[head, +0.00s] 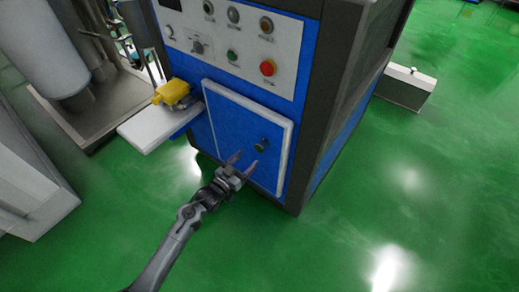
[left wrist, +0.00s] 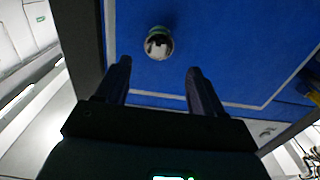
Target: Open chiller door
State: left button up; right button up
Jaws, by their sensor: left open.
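The chiller door (head: 236,128) is a blue panel with a pale frame, low on the front of a blue and dark grey cabinet. It looks shut. Its round dark knob (head: 261,145) sits near the door's right edge. In the left wrist view the knob (left wrist: 158,43) is shiny and lies ahead of the fingertips, between their lines. My left gripper (head: 244,162) is open and empty, just in front of the door and slightly below left of the knob. In the left wrist view its two fingers (left wrist: 157,72) are spread apart, not around the knob. My right gripper is not in view.
A control panel (head: 215,45) with buttons and a red knob (head: 268,68) is above the door. A white shelf (head: 150,124) with a yellow object (head: 173,92) juts out at the left. Green floor (head: 400,190) is open to the right.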

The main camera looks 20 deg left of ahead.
aim_at(258, 148)
pick_arm(q)
jog(key=b+x, duration=0.3)
jog(key=x, duration=0.4)
jog(key=shift+w+d+f+b, duration=0.15)
jog(key=shift+w+d+b, duration=0.05)
jog(key=shift+w+b, duration=0.1)
jog(key=shift+w+d, duration=0.2)
jog(key=shift+w, duration=0.25)
